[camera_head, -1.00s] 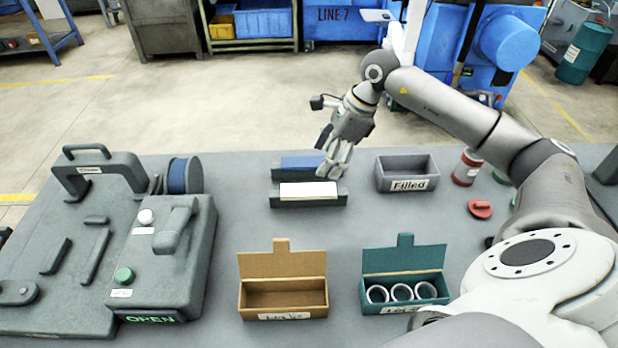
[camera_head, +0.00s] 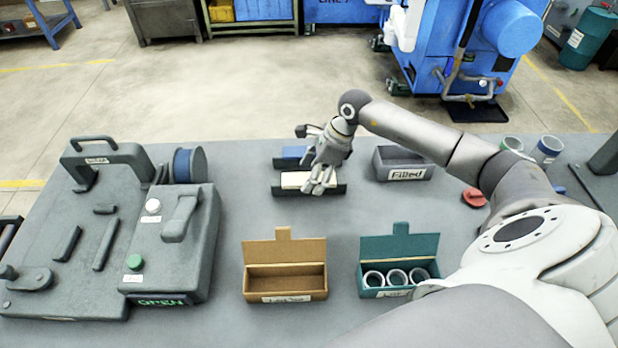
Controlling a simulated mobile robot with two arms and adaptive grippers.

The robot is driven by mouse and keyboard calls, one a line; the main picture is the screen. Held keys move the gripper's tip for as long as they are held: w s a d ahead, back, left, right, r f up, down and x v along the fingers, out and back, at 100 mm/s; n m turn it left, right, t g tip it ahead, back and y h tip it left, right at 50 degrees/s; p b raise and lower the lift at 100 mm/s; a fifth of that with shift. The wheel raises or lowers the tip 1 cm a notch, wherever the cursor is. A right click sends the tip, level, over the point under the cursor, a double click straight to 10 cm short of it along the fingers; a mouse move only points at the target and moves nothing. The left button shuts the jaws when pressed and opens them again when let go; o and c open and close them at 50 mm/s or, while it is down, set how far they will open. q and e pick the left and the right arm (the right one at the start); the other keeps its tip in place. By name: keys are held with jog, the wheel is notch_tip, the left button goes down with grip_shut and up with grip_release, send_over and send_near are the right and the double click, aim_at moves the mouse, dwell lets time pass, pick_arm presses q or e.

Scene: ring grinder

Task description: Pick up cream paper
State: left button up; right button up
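The cream paper (camera_head: 295,180) is a pale flat stack in a dark grey holder (camera_head: 285,192) toward the back middle of the table. A blue stack (camera_head: 293,152) sits in a like holder just behind it. My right gripper (camera_head: 318,188) points down over the right end of the cream paper and hides that end. I cannot tell whether its fingers touch the paper or how far apart they are. My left gripper is not in view.
A grey "Filled" bin (camera_head: 403,165) stands right of the holders. In front are an open brown box (camera_head: 285,285) and a teal box (camera_head: 400,280) holding white rings. A grey machine (camera_head: 170,250) with an "OPEN" display is at left. A red object (camera_head: 474,198) lies right.

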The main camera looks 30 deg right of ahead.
jog(key=c, duration=0.8)
